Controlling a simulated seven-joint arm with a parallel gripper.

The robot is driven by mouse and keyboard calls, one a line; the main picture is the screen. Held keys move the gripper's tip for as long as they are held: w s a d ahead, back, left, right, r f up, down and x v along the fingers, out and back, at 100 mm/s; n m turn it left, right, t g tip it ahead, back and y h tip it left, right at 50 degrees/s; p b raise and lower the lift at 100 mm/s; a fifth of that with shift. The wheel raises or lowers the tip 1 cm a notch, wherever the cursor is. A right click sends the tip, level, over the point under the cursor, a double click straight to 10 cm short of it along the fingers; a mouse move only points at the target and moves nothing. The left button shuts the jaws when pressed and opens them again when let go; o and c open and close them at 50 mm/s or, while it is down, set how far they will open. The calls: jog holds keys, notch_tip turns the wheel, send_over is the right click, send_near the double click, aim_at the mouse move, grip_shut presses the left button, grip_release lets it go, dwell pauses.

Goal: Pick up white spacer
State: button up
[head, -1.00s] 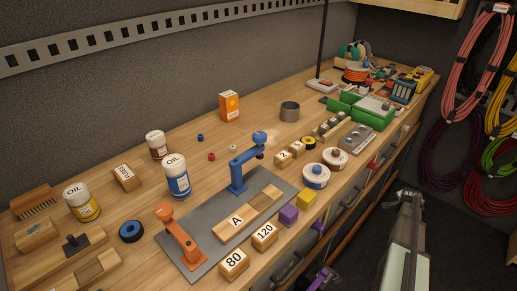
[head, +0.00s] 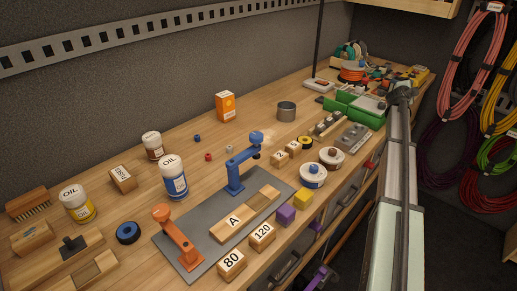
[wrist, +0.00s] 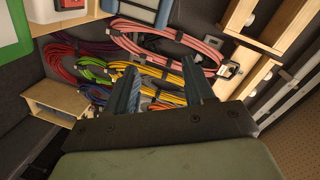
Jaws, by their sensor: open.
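The white spacer (head: 229,149) appears as a small pale ring standing on the wooden workbench, in the head view. It sits near the blue clamp, with a small red ring (head: 208,156) and a small blue ring (head: 197,138) to its left. My gripper (wrist: 162,90) shows in the wrist view with its two fingers apart and nothing between them. It faces coiled cords, far from the spacer. The spacer is not in the wrist view. In the head view my arm rises along the right side, and I cannot make out the fingers there.
The blue clamp (head: 240,162) and orange clamp (head: 178,238) stand on a grey plate (head: 200,245). A blue-labelled oil bottle (head: 173,177), an orange box (head: 226,106) and a grey cup (head: 286,111) stand around the spacer. Coiled cords (head: 487,60) hang at right.

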jog(key=shift+n+g+y, duration=0.8)
jog(key=shift+n+y, duration=0.1)
jog(key=a, duration=0.7)
jog(key=w+a+r, duration=0.1)
jog(key=a, duration=0.6)
jog(key=w+a, duration=0.1)
jog(key=a, duration=0.7)
jog(key=shift+w+r, duration=0.1)
jog(key=shift+r, duration=0.1)
jog(key=s+a+n+g+y, duration=0.1)
jog(key=s+a+n, duration=0.1)
jog(key=a, duration=0.9)
jog(key=s+a+n+g+y, duration=0.1)
jog(key=s+a+y, duration=0.1)
jog(key=a, duration=1)
jog(key=n+g+y, duration=0.3)
jog(key=n+g, duration=0.2)
jog(key=n, duration=0.2)
send_near(229, 147)
jog(key=x, duration=0.3)
jog(key=shift+w+a+f, duration=0.15)
jog(key=shift+w+f, duration=0.05)
jog(key=shift+w, duration=0.2)
jog(key=shift+s+d+x, duration=0.1)
jog(key=shift+d+x, duration=0.05)
jog(key=shift+x, duration=1.15)
jog(key=shift+s+d+x, duration=0.1)
jog(key=shift+s+x, duration=0.05)
jog(key=shift+x, duration=1.15)
jog(key=shift+c, duration=0.3)
